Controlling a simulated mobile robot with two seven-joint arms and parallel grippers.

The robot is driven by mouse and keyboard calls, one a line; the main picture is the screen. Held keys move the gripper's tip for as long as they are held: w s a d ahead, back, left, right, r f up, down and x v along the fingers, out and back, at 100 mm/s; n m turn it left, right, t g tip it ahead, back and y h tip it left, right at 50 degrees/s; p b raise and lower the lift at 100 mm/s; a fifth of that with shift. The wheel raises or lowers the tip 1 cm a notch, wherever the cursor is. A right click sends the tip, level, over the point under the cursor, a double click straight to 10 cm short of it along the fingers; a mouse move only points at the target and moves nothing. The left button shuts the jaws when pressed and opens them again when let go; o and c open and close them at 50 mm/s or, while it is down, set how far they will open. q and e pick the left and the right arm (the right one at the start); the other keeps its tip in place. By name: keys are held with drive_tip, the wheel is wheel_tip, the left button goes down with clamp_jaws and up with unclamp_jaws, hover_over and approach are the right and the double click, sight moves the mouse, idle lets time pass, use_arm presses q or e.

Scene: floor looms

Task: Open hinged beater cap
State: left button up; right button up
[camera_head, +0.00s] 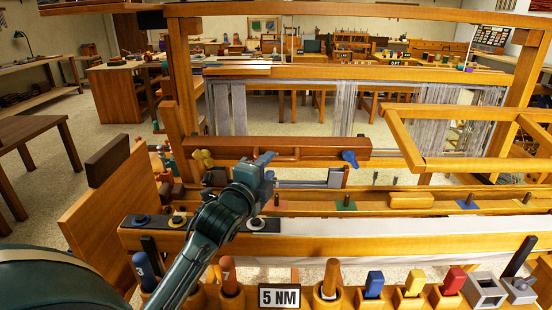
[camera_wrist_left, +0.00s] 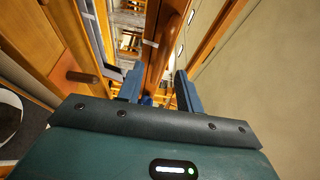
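The beater cap appears to be the long reddish-brown wooden bar (camera_head: 310,150) across the loom, with a yellow knob (camera_head: 203,156) at its left end and a blue knob (camera_head: 350,158) at its right. My left gripper (camera_head: 265,160) is in front of the bar's middle and hides part of it. In the left wrist view its two blue fingers (camera_wrist_left: 160,92) stand apart, with a reddish-brown wooden bar (camera_wrist_left: 165,45) showing between and beyond them. I cannot tell whether they touch it. The bar looks closed down. My right gripper is not in view.
A front wooden beam (camera_head: 400,233) crosses below. A tool rack with handles, coloured blocks and a "5 NM" sign (camera_head: 279,297) lines the near edge. A tall wooden side panel (camera_head: 110,205) stands at left. A wooden frame (camera_head: 440,160) juts out at right.

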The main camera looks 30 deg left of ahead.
sight(274, 161)
use_arm(q)
drive_tip(key=w, duration=0.5)
drive_tip(key=shift+a, duration=0.35)
clamp_jaws()
